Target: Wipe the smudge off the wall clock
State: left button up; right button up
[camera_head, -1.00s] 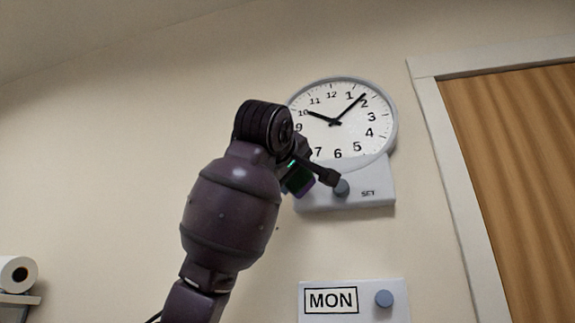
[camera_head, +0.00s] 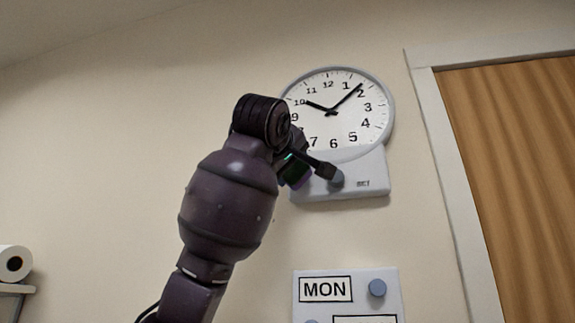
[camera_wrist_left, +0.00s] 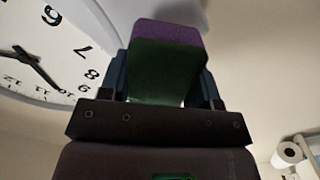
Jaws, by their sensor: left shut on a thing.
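The round white wall clock (camera_head: 345,130) has a grey rim and black hands. It sits above a grey base with a blue-grey knob (camera_head: 337,179) and a "SET" label. In the left wrist view, part of the clock face (camera_wrist_left: 40,45) fills the upper left. My left gripper (camera_head: 312,170) is in front of the clock's lower left, hiding part of the rim and face. It is shut on a green and purple block (camera_wrist_left: 168,62), seemingly a sponge, held between its fingers. I cannot tell whether the block touches anything. No smudge shows on the visible face. My right gripper is out of view.
A panel (camera_head: 345,274) with a "MON" label and round knobs is on the wall below the clock. A wooden door (camera_head: 515,170) in a white frame is at right. A paper roll (camera_head: 15,263) is at far left. The wall between is bare.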

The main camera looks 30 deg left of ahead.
aim_at(305, 163)
pick_arm(q)
jog(key=shift+w, duration=0.15)
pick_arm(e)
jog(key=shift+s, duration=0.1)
pick_arm(q)
jog(key=shift+w+a, duration=0.1)
jog(key=shift+w, duration=0.2)
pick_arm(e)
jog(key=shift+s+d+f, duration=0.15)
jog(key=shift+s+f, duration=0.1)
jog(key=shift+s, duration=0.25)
pick_arm(q)
jog(key=shift+w, duration=0.25)
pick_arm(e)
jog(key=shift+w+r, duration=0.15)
pick_arm(q)
jog(key=shift+w+a, duration=0.1)
jog(key=shift+w, duration=0.1)
jog(key=shift+d+p, duration=0.25)
jog(key=shift+p, duration=0.05)
jog(key=shift+w+d, duration=0.15)
jog(key=shift+d, duration=0.45)
jog(key=shift+w+d, duration=0.2)
jog(key=shift+d, duration=0.7)
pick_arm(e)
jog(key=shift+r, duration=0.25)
pick_arm(q)
jog(key=shift+f, duration=0.1)
